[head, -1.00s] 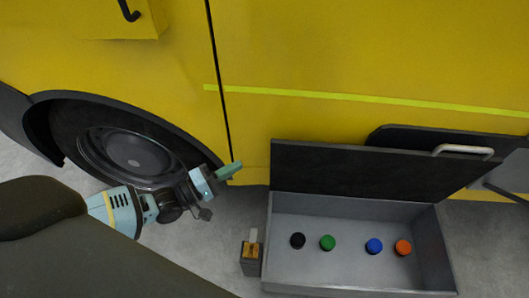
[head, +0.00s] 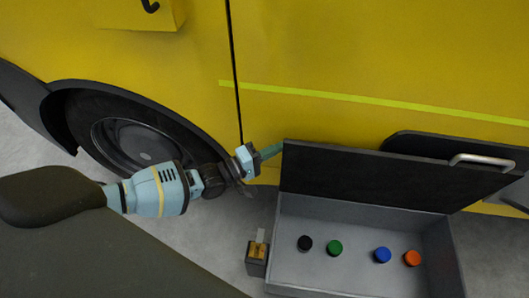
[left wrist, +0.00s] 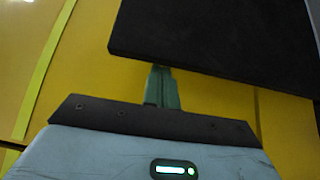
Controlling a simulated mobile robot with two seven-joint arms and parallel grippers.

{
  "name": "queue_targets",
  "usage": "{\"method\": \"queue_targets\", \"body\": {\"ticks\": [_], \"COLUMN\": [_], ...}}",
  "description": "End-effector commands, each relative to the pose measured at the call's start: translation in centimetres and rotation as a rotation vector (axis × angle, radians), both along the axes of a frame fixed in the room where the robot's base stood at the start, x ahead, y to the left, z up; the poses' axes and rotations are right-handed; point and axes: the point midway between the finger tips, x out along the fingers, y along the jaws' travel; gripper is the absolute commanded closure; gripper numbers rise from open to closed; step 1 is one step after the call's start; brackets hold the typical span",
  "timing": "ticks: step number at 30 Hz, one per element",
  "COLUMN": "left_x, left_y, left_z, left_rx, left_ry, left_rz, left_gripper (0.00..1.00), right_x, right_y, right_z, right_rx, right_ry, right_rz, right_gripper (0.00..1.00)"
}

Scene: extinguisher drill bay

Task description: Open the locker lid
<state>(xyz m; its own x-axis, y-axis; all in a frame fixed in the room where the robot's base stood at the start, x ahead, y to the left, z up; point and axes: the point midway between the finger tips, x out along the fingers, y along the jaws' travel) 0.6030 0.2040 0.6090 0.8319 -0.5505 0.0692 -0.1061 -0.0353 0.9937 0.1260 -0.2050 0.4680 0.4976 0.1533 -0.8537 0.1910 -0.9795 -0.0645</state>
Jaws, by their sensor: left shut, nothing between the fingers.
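The grey locker (head: 350,240) stands on the floor at the lower right of the head view. Its dark lid (head: 390,183) stands raised at the back, leaning toward the yellow vehicle, so the inside shows. My left gripper (head: 270,151) is shut and empty, its green fingertips at the lid's upper left corner. In the left wrist view the closed fingers (left wrist: 161,88) point at the edge of the dark lid (left wrist: 215,40), and their tips meet or pass behind that edge; I cannot tell whether they touch. My right gripper is not in view.
Black (head: 304,243), green (head: 335,248), blue (head: 382,255) and orange (head: 412,258) round pieces sit inside the locker. A small box (head: 257,256) is at its left side. The yellow vehicle (head: 340,60) fills the back, with a wheel (head: 130,140) at left. A dark panel with a pale handle (head: 482,160) is behind the lid.

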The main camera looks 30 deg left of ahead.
Motion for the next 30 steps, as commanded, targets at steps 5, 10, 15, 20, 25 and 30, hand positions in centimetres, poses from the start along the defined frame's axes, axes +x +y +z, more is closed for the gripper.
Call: {"method": "queue_targets", "body": {"ticks": [5, 10, 15, 20, 25, 30], "left_x": [0.3, 0.3, -0.4, -2.8, -5.6, -6.8], "left_y": [-0.2, -0.2, -0.5, -1.3, -2.2, -2.6], "left_z": [0.0, 0.0, -0.2, -0.9, -1.8, -2.0], "left_rx": [0.000, 0.000, 0.005, 0.030, 0.069, 0.089], "left_ry": [0.000, 0.000, -0.018, -0.102, -0.211, -0.275], "left_rz": [0.000, 0.000, -0.001, -0.002, -0.003, -0.001], "left_gripper": [1.00, 1.00, 1.00, 1.00, 1.00, 1.00], "right_x": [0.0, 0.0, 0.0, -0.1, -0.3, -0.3], "right_y": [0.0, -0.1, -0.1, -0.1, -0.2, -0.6], "right_z": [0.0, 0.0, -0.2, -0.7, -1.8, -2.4], "right_rx": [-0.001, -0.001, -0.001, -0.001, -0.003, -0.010], "right_ry": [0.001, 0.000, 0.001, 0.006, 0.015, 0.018], "right_rz": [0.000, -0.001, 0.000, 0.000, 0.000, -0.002], "right_gripper": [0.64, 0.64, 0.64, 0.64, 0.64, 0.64]}}
